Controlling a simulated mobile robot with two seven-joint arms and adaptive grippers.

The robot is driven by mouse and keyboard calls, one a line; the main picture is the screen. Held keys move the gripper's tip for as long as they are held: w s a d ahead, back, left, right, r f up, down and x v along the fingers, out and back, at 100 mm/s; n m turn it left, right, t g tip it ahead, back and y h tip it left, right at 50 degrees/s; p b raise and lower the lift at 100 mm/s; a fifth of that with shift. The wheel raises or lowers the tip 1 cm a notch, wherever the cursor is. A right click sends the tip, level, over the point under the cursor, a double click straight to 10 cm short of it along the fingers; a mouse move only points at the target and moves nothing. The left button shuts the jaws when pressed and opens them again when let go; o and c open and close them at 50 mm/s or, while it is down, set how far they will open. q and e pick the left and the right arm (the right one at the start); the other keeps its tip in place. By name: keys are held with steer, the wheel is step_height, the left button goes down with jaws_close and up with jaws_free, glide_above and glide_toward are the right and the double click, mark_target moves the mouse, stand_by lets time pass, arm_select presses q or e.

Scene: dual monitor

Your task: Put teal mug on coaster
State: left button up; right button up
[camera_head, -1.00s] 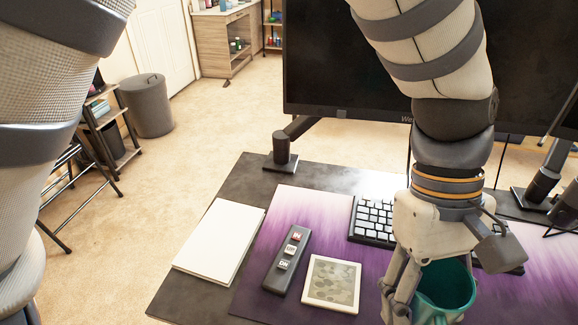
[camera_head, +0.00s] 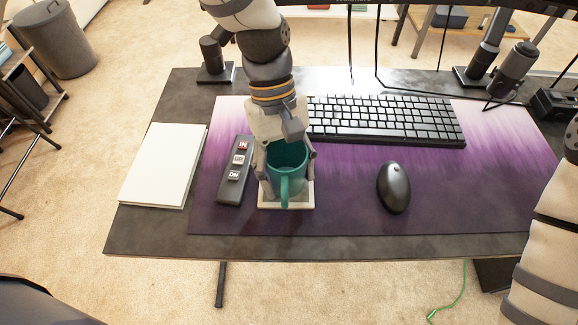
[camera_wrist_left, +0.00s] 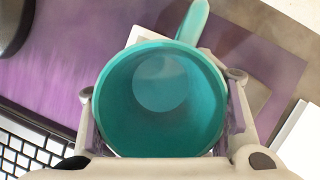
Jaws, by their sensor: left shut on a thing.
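The teal mug (camera_head: 287,158) is upright with its handle toward the front of the desk. My left gripper (camera_head: 287,180) is shut on it, one finger on each side. The mug is over the square white-rimmed coaster (camera_head: 300,203), whose front edge shows below it; I cannot tell whether it touches. In the left wrist view I look down into the empty mug (camera_wrist_left: 160,95), between my fingers (camera_wrist_left: 165,115); parts of the coaster (camera_wrist_left: 255,92) show behind it. My right gripper is out of view; only part of that arm shows at the right edge.
A keyboard (camera_head: 385,120) is behind to the right, a black mouse (camera_head: 393,187) to the right. The purple mat (camera_head: 345,190) is clear between coaster and mouse.

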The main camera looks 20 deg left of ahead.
arm_select(q)
steer(key=shift+r, duration=0.15)
steer(key=o, duration=1.4)
steer(key=shift+c, duration=0.2)
steer(key=v, duration=1.2)
steer(key=shift+d, duration=0.1)
